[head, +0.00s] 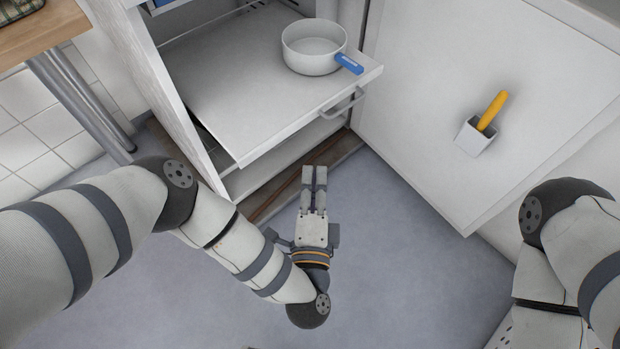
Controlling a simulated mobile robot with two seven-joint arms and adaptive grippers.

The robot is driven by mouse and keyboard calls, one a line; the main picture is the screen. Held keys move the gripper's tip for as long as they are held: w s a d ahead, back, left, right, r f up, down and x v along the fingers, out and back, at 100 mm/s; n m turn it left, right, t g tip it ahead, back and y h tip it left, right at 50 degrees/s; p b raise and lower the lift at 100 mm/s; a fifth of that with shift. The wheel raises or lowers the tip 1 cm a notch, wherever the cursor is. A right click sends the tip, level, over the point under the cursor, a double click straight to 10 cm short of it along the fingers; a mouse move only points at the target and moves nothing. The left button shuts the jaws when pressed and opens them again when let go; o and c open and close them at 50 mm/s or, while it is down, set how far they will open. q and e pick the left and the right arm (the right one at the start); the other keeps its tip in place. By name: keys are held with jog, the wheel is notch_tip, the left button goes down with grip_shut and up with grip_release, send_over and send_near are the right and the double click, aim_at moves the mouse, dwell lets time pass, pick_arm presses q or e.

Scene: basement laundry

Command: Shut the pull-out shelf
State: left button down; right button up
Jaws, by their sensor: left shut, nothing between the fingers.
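The pull-out shelf (235,95) is white and slid out of a white cabinet, sticking out past its front. A grey bar handle (343,103) is on its front edge, near the right end. A white pot (314,52) with a blue handle (349,63) stands on the shelf near the front right corner. My left gripper (314,174) is shut and empty, in front of and below the shelf's front edge, apart from the handle. My right arm shows at the right edge; its gripper is out of view.
The cabinet door (430,120) stands wide open on the right. A small holder (473,138) on it carries a yellow-handled tool (492,110). A wooden-topped table (35,38) with metal legs is at the upper left. The grey floor (410,270) in front is clear.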

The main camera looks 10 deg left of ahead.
aim_at(243, 86)
pick_arm(q)
jog(key=shift+w+a+b, duration=0.35)
jog(key=shift+w+a, duration=0.3)
jog(key=shift+w, duration=0.85)
jog(key=shift+w+a+b, duration=0.3)
jog(key=shift+w+a, duration=0.35)
jog(key=shift+w, duration=0.85)
jog(key=shift+w+a+b, duration=0.35)
jog(key=shift+w+a, duration=0.3)
jog(key=shift+w, duration=0.85)
jog(key=w+a+p, duration=0.2)
jog(key=a, duration=0.1)
jog(key=w+a+p, duration=0.1)
jog(key=w, duration=0.1)
jog(key=shift+a+r+p, duration=0.35)
jog(key=w+a+b, duration=0.1)
jog(key=w+a, duration=0.1)
jog(key=a, duration=0.1)
jog(key=w+a+b, duration=0.1)
jog(key=w+a, duration=0.2)
jog(key=a, duration=0.1)
jog(key=w+a+f+b, duration=0.1)
jog(key=w+a, duration=0.2)
jog(key=a, duration=0.1)
jog(key=shift+w+a+r, duration=0.1)
jog(key=shift+w+a, duration=0.4)
